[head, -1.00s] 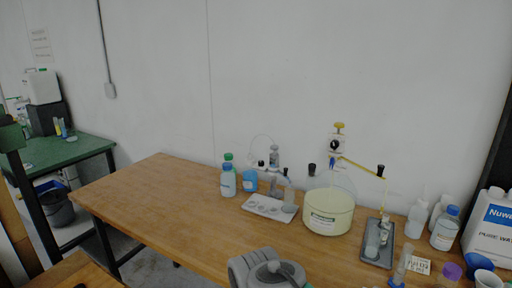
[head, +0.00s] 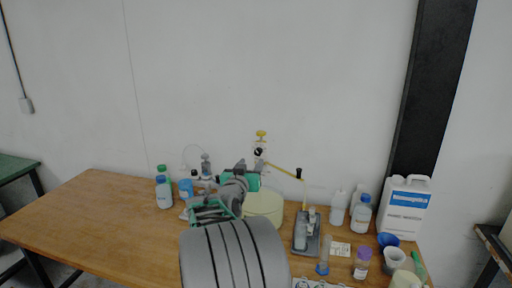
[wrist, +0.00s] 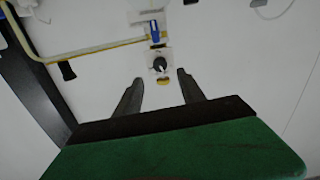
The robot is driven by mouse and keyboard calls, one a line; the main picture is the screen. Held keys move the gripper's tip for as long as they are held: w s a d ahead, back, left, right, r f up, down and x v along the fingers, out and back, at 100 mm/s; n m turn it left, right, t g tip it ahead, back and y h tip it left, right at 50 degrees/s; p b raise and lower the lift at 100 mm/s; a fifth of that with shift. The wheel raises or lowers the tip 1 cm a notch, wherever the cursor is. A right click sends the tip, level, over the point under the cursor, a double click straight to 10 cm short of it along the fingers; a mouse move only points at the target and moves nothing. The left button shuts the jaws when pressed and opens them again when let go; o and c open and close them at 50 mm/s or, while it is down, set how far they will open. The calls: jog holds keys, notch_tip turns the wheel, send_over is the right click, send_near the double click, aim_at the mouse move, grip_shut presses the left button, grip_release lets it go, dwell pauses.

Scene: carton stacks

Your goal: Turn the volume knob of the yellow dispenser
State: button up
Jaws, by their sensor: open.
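The yellow dispenser (head: 261,134) rises above a large round vessel with pale yellow liquid (head: 263,206) at the back of the bench. It has a yellow top and a dark round knob (head: 258,152) on its body. A thin yellow arm runs off to its right. In the wrist view the dispenser appears upside down, with the dark knob (wrist: 160,64) above its yellow cap (wrist: 163,81). My gripper (wrist: 158,90) is open and empty, its two dark fingers pointing towards the knob, apart from it. In the head view my arm hides part of the vessel.
A grey tray (head: 296,248) with glassware stands right of the vessel. Several bottles (head: 361,214) and a white jug (head: 404,208) stand further right. Blue and green-capped bottles (head: 164,192) stand left. The bench's left part (head: 90,215) is clear.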

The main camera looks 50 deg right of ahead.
aim_at(257, 152)
jog(key=p+x, duration=0.1)
jog(key=x, duration=0.1)
jog(key=p+x, duration=0.1)
jog(key=x, duration=0.1)
jog(key=p+x, duration=0.1)
jog(key=x, duration=0.2)
jog(key=shift+r, duration=0.35)
jog(key=shift+w+d+f, duration=0.15)
jog(key=shift+w+d, duration=0.05)
jog(key=shift+d, duration=0.15)
grip_shut()
